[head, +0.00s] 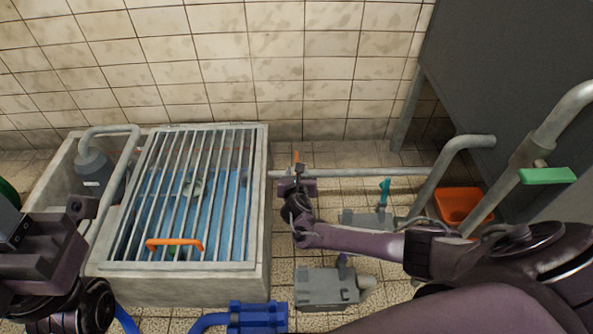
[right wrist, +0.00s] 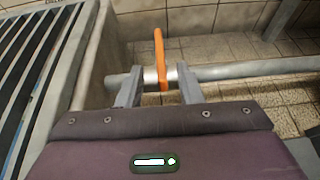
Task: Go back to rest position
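My right gripper (head: 297,174) is at the grey horizontal pipe (head: 370,173), just right of the grated basin. In the right wrist view its two fingers (right wrist: 160,88) are apart, with an upright orange lever (right wrist: 159,55) between them and a gap on each side. The lever's tip (head: 297,156) shows just beyond the gripper in the head view. My left arm's dark end (head: 40,250) is at the left edge, in front of the basin; its fingertips cannot be made out.
The concrete basin (head: 190,287) has a metal grate with an orange handle (head: 175,243). A grey pump (head: 328,288) and blue pipe fitting (head: 257,317) are on the floor. An orange bin (head: 462,204) and a green-handled pipe (head: 546,175) stand right. A tiled wall closes the back.

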